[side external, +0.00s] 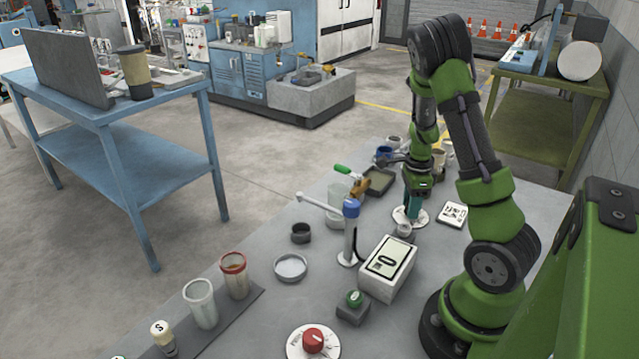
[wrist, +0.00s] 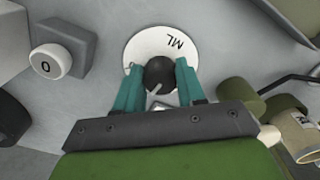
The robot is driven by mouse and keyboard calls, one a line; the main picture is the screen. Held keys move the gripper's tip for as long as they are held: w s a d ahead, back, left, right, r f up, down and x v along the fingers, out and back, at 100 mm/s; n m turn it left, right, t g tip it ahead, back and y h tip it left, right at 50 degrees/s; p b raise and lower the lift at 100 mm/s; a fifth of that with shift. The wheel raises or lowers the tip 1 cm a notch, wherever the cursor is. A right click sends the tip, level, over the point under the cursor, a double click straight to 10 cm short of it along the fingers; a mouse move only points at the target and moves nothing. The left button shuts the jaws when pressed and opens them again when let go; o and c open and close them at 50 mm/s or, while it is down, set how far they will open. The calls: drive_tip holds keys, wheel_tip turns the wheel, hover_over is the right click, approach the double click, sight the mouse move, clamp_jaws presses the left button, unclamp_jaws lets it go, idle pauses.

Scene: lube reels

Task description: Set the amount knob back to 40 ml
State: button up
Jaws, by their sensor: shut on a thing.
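The amount knob (wrist: 160,74) is dark and round, with a pale pointer line, on a white dial (wrist: 136,46) marked ML. My gripper (wrist: 159,82) points down with its teal fingers on either side of the knob, shut on it. In the side external view, my gripper (side external: 413,207) is low over the white dial (side external: 399,216) on the grey table; the knob is hidden there by the fingers. The ml scale numbers cannot be read. A white display box (side external: 377,283) shows a large 0.
A pump stand with a blue-collared column (side external: 351,230) and a dark tray (side external: 378,182) stand near my gripper.

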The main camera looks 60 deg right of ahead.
drive_tip(key=n, duration=0.7)
drive_tip(key=shift+a, duration=0.15)
drive_tip(key=n, duration=0.6)
drive_tip(key=shift+s, duration=0.15)
drive_tip(key=shift+a+f+n, duration=0.1)
drive_tip(key=shift+n, duration=0.4)
drive_tip(key=o, duration=1)
drive_tip(key=shift+o, duration=0.2)
drive_tip(key=shift+r, duration=0.3)
wheel_tip(320, 180, up, 16)
drive_tip(key=shift+r, duration=0.2)
